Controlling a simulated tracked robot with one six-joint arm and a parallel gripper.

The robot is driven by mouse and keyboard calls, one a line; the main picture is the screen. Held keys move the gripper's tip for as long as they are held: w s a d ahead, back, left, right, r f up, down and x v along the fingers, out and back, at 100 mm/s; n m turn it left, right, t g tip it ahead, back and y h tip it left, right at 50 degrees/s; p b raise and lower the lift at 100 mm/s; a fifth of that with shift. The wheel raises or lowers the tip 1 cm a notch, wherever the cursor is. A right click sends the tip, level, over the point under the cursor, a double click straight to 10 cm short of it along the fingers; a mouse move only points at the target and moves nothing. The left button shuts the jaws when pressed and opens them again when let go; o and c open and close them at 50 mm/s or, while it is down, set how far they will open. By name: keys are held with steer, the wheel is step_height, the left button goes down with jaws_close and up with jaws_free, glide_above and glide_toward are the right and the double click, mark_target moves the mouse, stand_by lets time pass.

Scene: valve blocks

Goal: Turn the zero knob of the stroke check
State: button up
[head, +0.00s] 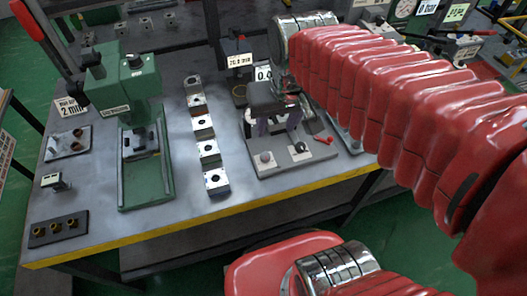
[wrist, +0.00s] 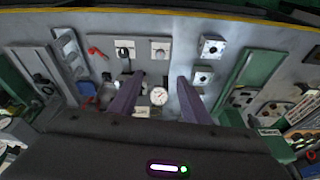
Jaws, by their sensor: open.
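The grey stroke check plate (head: 283,167) lies on the bench at centre. It carries a pale round knob (head: 265,158) at front left, a black-topped knob (head: 300,148) to its right, and a red lever (head: 323,140). I cannot read which knob is the zero knob. My gripper (head: 275,128) is open and empty, above the plate behind the knobs. In the wrist view its purple fingers (wrist: 161,76) are spread, with a white dial gauge (wrist: 158,96) seen between them. There the pale knob (wrist: 160,49) and black knob (wrist: 124,51) show beyond the fingertips. My arm partly hides the fixture's rear.
A row of metal valve blocks (head: 204,134) stands left of the plate. A green press (head: 135,90) stands farther left. A black tray (head: 59,229) with brass rings lies at front left. The bench ends at a yellow edge (head: 200,219) in front.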

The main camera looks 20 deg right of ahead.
mark_target(265, 156)
steer(key=w+f+m+g, duration=0.1)
steer(key=w+f+g, duration=0.2)
steer(key=w+f, duration=0.3)
steer(key=shift+w+m, duration=0.3)
steer(key=shift+w, duration=0.15)
step_height(265, 156, down, 14)
steer(key=shift+r, duration=0.1)
stand_by(0.7)
steer(key=shift+c, duration=0.3)
